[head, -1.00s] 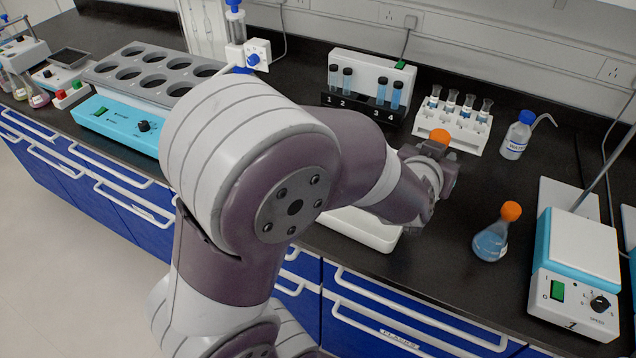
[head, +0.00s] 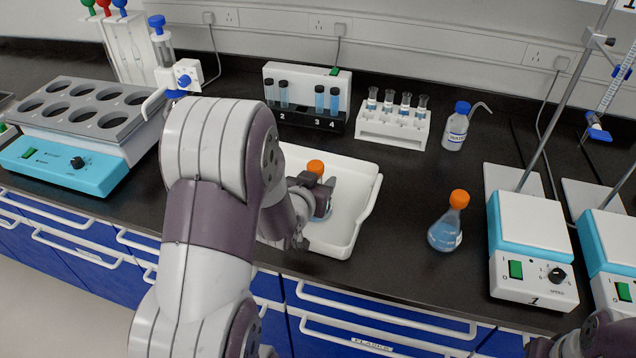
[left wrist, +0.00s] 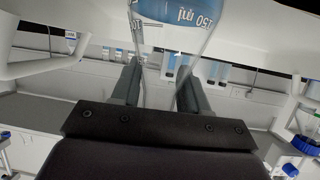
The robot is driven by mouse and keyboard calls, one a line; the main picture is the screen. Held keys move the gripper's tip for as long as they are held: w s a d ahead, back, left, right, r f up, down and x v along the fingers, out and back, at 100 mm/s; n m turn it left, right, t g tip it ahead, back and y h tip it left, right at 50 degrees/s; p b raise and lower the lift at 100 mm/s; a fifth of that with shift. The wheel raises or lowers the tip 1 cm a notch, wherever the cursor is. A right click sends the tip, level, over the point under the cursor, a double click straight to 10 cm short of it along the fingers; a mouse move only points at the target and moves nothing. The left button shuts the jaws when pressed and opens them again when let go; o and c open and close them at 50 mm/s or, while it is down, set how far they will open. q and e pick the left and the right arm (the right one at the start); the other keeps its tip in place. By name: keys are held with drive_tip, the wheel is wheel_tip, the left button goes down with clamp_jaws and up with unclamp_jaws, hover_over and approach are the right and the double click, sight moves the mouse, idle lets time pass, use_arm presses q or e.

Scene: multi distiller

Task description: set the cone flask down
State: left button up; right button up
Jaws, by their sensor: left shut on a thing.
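The cone flask (head: 316,167) with an orange stopper is over the white tray in the head view, partly hidden by my left gripper (head: 318,198). My left gripper is shut on the flask. In the left wrist view the flask (left wrist: 172,12) shows blue liquid and a 150 ml mark, with its neck between the two fingers. I cannot tell whether its base touches the tray. A dark part of my right arm (head: 588,337) shows at the lower right corner; its jaws cannot be made out.
The white tray (head: 362,190) lies around the held flask. A second orange-stoppered flask (head: 445,232) stands to its right, beside a stirrer plate (head: 530,222). A tube rack (head: 392,128), a wash bottle (head: 456,128) and a numbered vial rack (head: 300,75) stand behind.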

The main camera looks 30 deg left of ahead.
use_arm(q)
drive_tip(key=shift+s, duration=0.1)
drive_tip(key=shift+f, duration=0.1)
drive_tip(key=o, duration=1.1)
drive_tip(key=shift+o, duration=0.2)
drive_tip(key=shift+r, duration=0.2)
drive_tip(key=p+v, duration=0.4)
drive_tip(key=v, duration=0.8)
drive_tip(key=d+f+g, duration=0.1)
drive_tip(key=g, duration=0.1)
drive_tip(key=d+f+g+h, duration=0.1)
drive_tip(key=f+g, duration=0.1)
drive_tip(key=d+f+m+g, duration=0.1)
drive_tip(key=shift+s+d+f+g, duration=0.3)
drive_tip(key=shift+d+g, duration=0.1)
drive_tip(key=s+d+m+g+h, duration=0.1)
drive_tip(key=s+d+g, duration=0.4)
drive_tip(key=d+g, duration=0.1)
drive_tip(key=shift+s+d+f, duration=0.2)
drive_tip(key=shift+s+d, duration=0.05)
drive_tip(key=shift+s, duration=0.1)
